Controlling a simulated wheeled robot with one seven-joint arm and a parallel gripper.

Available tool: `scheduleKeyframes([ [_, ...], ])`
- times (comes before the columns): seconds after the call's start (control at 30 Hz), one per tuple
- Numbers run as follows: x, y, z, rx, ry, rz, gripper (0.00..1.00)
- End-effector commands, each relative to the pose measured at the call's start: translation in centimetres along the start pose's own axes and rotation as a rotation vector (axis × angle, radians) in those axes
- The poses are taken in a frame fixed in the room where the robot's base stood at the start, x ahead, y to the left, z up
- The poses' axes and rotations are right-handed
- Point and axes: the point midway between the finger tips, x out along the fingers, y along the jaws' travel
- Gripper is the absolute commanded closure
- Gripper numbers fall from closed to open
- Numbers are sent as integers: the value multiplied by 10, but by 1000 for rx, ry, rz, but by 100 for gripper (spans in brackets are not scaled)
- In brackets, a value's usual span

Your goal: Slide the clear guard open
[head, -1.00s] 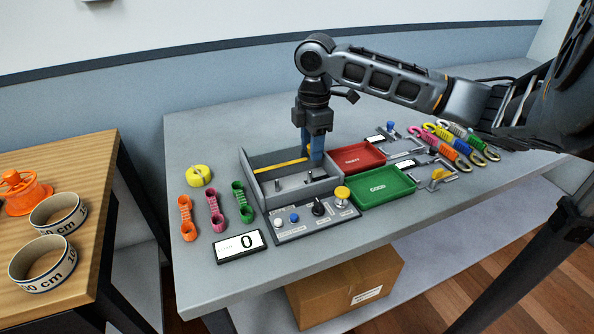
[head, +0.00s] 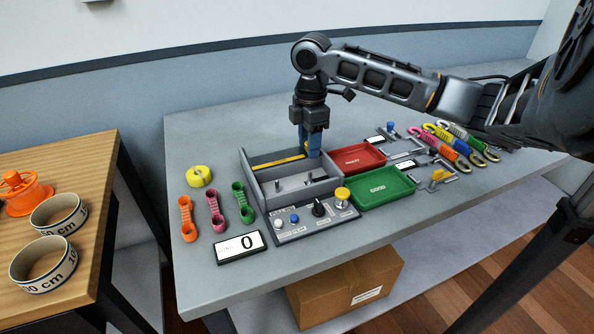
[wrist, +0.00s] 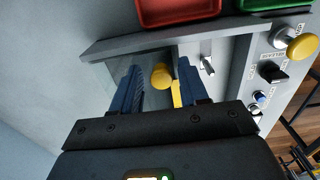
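The clear guard (wrist: 120,68) is a see-through panel at the grey box (head: 262,190), seen faintly in the wrist view. A yellow strip (head: 278,162) runs across the box near its back wall, and it also shows in the wrist view (wrist: 176,95). A round yellow knob (wrist: 161,76) sits between my two blue fingers. My gripper (head: 312,155) is low at the back right of the box. In the wrist view, my gripper (wrist: 159,68) is open around the knob, with a small gap on each side.
A red tray (head: 355,158) and a green tray (head: 382,188) lie right of the box. A control panel (head: 300,222) with buttons and a yellow knob is in front. Orange, pink and green links (head: 243,203) and a counter reading 0 (head: 240,247) lie left and front.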

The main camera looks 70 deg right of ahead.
Motion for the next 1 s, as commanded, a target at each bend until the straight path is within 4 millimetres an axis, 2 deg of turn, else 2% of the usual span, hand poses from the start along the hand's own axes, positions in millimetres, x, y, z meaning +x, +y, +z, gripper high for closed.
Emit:
scheduleKeyframes([
  [0.07,-1,-3,0,2,-3,-14,57],
  [0.63,-53,-1,0,-1,-2,-4,57],
  [0.93,-55,-1,0,-1,-2,-3,57],
  [1.0,-56,-1,0,-1,-2,-3,64],
])
